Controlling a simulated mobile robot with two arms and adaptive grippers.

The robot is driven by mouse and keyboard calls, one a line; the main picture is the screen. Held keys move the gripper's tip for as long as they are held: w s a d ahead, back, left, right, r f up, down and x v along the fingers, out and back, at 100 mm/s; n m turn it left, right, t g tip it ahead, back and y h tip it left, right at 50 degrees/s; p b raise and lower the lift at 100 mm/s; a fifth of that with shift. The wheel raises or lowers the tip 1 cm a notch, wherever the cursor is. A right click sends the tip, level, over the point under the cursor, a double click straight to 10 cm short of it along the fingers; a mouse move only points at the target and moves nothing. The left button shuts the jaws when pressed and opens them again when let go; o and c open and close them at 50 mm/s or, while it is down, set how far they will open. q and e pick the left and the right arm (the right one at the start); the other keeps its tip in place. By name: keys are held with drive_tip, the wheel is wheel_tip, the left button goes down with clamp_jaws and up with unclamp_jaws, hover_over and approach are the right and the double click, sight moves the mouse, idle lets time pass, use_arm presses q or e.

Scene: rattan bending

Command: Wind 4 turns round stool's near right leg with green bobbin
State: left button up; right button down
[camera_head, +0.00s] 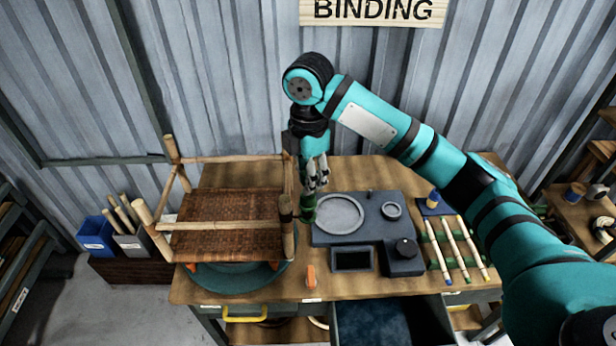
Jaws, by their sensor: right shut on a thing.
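The stool (205,212) has a woven brown seat and pale cane legs and rails, and it rests on a round green turntable (225,281) at the left of the bench. Its near right leg (288,242) stands up at the front right corner, with a dark brown band near its top. My right gripper (315,184) points down and is shut on the green bobbin (308,207), just right of that leg. A small gap seems to show between bobbin and leg. I cannot tell whether a strand joins them. My left gripper is out of view.
A dark grey station (326,239) with a round dish and a knob stands close right of the bobbin. Several canes (455,248) lie farther right. An orange object (311,277) lies at the front. An open drawer (385,321) juts out below.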

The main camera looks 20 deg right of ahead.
drive_tip(key=shift+r, duration=0.15)
wheel_tip(320, 180, up, 11)
idle(0.8)
drive_tip(key=shift+f, duration=0.25)
idle(0.6)
